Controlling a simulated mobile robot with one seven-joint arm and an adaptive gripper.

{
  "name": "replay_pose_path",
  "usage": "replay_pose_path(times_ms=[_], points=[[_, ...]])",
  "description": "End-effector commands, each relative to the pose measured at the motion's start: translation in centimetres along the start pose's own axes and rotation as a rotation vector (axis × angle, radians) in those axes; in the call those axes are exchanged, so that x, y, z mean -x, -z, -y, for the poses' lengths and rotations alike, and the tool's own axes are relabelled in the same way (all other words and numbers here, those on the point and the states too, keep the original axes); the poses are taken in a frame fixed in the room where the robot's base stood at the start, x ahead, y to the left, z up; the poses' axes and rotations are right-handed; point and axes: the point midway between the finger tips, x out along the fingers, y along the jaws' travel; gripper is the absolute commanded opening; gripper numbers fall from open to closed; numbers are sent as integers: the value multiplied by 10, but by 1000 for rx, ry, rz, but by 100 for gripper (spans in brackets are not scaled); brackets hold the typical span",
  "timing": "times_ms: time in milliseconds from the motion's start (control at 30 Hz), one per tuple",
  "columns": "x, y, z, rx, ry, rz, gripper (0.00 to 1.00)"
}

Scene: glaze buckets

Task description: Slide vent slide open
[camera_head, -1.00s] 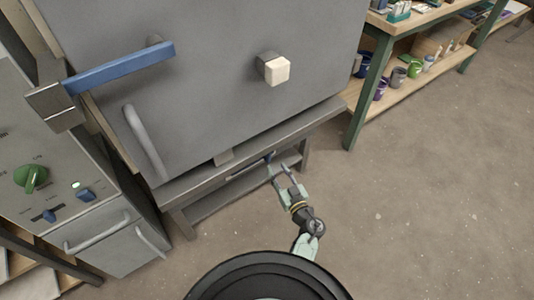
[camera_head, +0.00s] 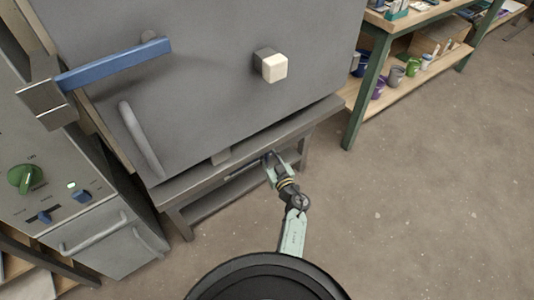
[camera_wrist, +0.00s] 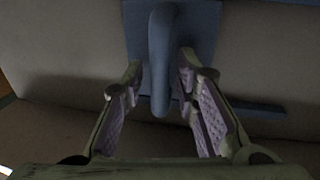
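The vent slide shows in the wrist view as a blue plate (camera_wrist: 203,30) with a rounded blue knob (camera_wrist: 160,62) standing out from it. My gripper (camera_wrist: 161,88) is open, with one finger on each side of the knob. Small gaps seem to remain between the pads and the knob. In the head view my gripper (camera_head: 271,161) reaches under the front edge of the grey kiln (camera_head: 210,95), at its stand. There it mostly hides the slide.
The kiln door carries a blue lever (camera_head: 115,65), a pale block (camera_head: 271,66) and a grey handle (camera_head: 141,138) above my gripper. A control cabinet (camera_head: 100,250) stands at left. A shelf (camera_head: 412,77) with several buckets stands at right. The floor at right is clear.

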Motion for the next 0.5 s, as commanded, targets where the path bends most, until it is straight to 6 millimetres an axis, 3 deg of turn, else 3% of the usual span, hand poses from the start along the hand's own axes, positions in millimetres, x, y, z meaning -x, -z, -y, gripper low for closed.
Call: replay_pose_path(times_ms=[367, 500], points=[[0, 0, 0, 0, 0, 0, 0], [0, 0, 0, 0, 0, 0, 0]])
